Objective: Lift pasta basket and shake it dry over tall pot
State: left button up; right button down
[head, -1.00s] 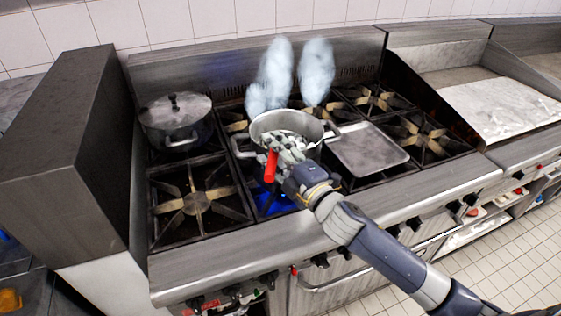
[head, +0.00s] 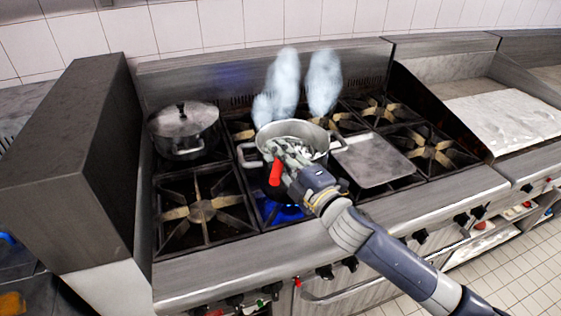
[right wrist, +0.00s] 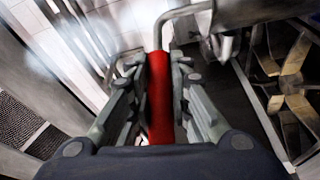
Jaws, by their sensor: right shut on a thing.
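A silver tall pot (head: 258,142) stands on a lit burner near the middle of the range, with steam above it. My right gripper (head: 284,160) is at the pot's front rim, shut on the red handle (head: 276,173) of the pasta basket. In the right wrist view, the red handle (right wrist: 161,95) lies between the fingers of my right gripper (right wrist: 160,100), and a bent metal rod (right wrist: 180,14) shows at its far end. The basket's body is not clearly visible; the gripper covers part of the pot's opening. My left gripper is out of view.
A lidded pot (head: 184,128) stands at the back left. A flat metal tray (head: 373,160) lies right of the tall pot. The front left burner (head: 201,210) is bare. A tall dark panel (head: 75,165) bounds the range's left side.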

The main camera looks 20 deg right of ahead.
notch_tip(320, 180, up, 16)
jog(key=shift+r, duration=0.25)
dwell(0.4)
jog(key=shift+f, duration=0.1)
jog(key=shift+f+b, duration=2.95)
jog(key=shift+f, duration=0.9)
